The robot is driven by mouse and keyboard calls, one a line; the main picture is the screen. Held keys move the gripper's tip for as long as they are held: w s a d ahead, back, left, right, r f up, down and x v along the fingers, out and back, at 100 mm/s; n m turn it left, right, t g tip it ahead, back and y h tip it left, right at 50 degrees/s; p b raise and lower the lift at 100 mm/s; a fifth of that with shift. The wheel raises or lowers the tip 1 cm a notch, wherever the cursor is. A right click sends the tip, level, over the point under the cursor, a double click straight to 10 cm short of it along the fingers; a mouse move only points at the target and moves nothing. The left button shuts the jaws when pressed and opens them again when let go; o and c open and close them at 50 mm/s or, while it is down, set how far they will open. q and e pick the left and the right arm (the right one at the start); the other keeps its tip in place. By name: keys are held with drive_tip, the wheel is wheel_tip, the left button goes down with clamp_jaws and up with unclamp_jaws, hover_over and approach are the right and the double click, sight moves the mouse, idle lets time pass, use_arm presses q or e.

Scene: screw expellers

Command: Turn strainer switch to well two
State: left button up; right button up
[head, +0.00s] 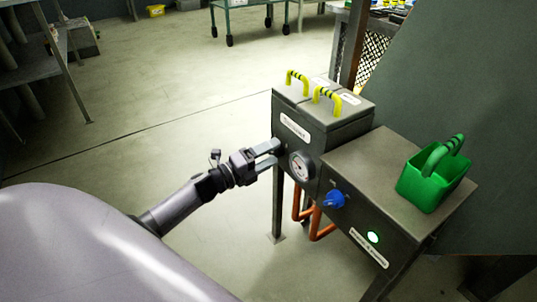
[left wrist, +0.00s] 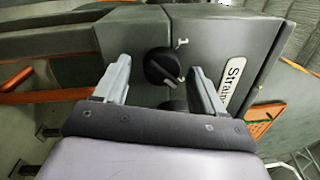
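The strainer switch is a round black knob (left wrist: 162,66) on the front of the grey strainer box (head: 297,143). The box's label (left wrist: 232,83) is partly readable in the left wrist view. Small pale marks sit on the panel beside the knob. My left gripper (head: 270,154) is open at the box's front. In the left wrist view its two fingers stand apart on either side of the knob; I cannot tell whether either touches it. In the head view the fingers hide most of the knob. My right gripper is not in view.
A gauge (head: 301,166) sits just right of my left gripper. A blue knob (head: 334,199) and a lit green button (head: 373,237) are on the adjoining lower box. A green basket (head: 420,190) stands on top. Yellow handles (head: 328,99) top the strainer box. Orange pipes (head: 318,225) run below.

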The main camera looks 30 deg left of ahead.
use_arm(q)
drive_tip(key=p+v, duration=0.2)
drive_tip(key=v, duration=0.5)
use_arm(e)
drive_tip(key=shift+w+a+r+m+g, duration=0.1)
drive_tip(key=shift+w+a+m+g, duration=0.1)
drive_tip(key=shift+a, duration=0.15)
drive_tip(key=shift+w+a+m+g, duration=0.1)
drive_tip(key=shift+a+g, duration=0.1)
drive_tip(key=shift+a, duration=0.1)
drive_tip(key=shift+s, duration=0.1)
